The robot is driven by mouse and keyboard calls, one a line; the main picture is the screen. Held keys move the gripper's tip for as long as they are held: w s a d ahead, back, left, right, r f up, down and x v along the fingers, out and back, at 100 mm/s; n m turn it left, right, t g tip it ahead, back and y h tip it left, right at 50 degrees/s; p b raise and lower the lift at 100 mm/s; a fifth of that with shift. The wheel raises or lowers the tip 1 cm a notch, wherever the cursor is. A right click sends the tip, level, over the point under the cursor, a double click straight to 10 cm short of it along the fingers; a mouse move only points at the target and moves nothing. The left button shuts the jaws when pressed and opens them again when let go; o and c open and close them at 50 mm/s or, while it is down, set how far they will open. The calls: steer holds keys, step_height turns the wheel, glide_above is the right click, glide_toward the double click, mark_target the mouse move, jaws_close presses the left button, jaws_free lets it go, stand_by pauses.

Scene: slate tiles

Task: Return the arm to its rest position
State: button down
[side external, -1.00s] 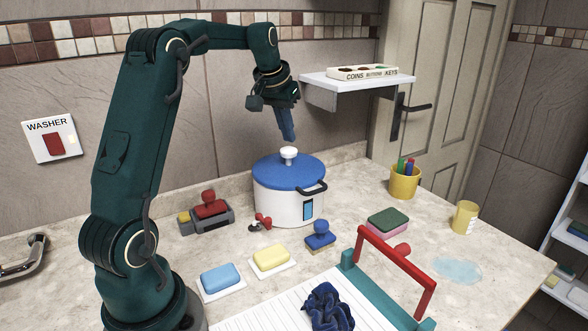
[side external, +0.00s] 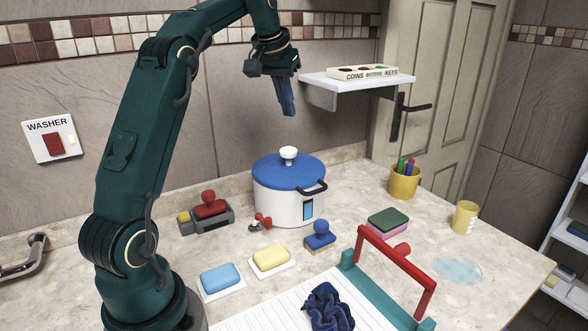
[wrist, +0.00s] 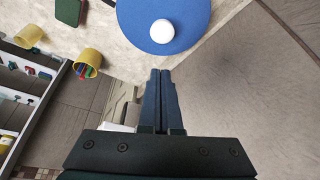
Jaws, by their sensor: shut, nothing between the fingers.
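My gripper (side external: 288,108) is shut and empty, pointing down in the air above the pot. In the wrist view its fingers (wrist: 160,78) are pressed together with nothing between them. The white pot (side external: 280,204) with a blue lid (side external: 272,173) and a white knob (side external: 288,153) stands upright on the counter below. The lid (wrist: 140,22) and knob (wrist: 162,31) also show in the wrist view, beyond the fingertips. A clear gap separates the fingertips from the knob.
A wall shelf (side external: 322,79) with a labelled tray (side external: 363,73) is right of my gripper.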

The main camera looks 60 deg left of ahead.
steer(key=s+d+r+m+t+h, duration=0.1)
steer(key=s+d+r+m, duration=0.15)
steer(key=d, duration=0.55)
steer(key=s+d+r+m+t, duration=0.1)
steer(key=s+d+r, duration=0.2)
steer(key=d, duration=0.5)
steer(key=s+d+f+m, duration=0.1)
steer(key=s+d+f, duration=0.3)
steer(key=s+f, duration=0.2)
steer(key=s+d+f+m+h, duration=0.1)
steer(key=s+d+f, duration=0.2)
steer(key=s+f, duration=0.4)
steer(key=shift+s+d+f, duration=0.2)
steer(key=shift+d+f, duration=0.15)
steer(key=shift+d, duration=0.05)
steer(key=shift+m, duration=0.25)
